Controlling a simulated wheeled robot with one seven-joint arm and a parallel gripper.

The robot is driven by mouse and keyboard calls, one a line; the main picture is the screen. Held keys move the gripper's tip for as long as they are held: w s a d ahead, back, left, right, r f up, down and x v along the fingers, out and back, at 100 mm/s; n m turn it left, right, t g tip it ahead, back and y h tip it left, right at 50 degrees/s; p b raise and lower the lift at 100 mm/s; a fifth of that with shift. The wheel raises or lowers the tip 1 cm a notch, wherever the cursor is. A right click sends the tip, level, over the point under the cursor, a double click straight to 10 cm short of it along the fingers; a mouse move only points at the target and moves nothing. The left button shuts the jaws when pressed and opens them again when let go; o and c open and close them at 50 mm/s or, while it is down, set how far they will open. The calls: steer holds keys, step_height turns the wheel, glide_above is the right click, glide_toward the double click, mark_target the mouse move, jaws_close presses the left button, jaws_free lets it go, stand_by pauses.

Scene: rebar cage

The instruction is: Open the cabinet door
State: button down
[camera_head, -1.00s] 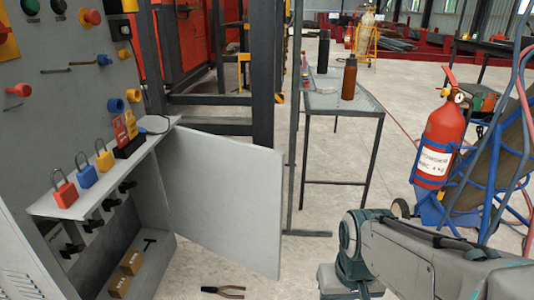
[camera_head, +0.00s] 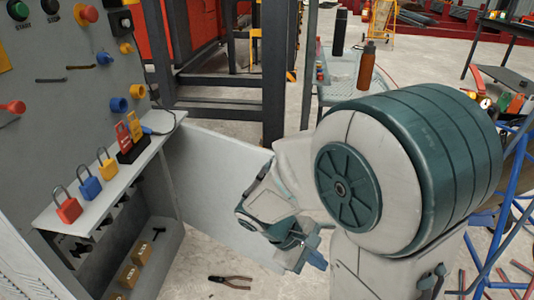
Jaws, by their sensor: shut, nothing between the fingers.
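The grey cabinet (camera_head: 75,140) stands at the left, with controls on its front and a narrow ledge. Its flat grey door (camera_head: 212,185) is swung wide outward below the ledge, showing the inside compartment (camera_head: 165,250) with small brown boxes and a black T-shaped tool. My gripper (camera_head: 312,262) is shut and empty, close to the door's free edge at the lower middle. My arm hides part of that edge, and I cannot tell whether the gripper touches the door.
Coloured padlocks (camera_head: 90,186) stand on the ledge. Pliers (camera_head: 231,281) lie on the floor before the cabinet. A glass-topped table (camera_head: 345,95) with bottles is behind my arm. A dark metal frame (camera_head: 272,75) stands behind the door. Blue tubing (camera_head: 505,225) is at the right.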

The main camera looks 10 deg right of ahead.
steer(key=w+a+r+n+t+h+p, duration=0.3)
steer(key=w+r+n+t+h+p, duration=0.3)
steer(key=w+n, duration=0.3)
steer(key=w+a+f+n+t+y+p, duration=0.15)
steer(key=w+a+n+t+p, duration=0.35)
steer(key=a+n+t, duration=0.55)
steer(key=f+b+x, duration=0.1)
steer(key=b+x, duration=0.2)
steer(key=x, duration=1.1)
steer(key=shift+w+r+g, duration=0.25)
steer(key=shift+w+g, duration=0.1)
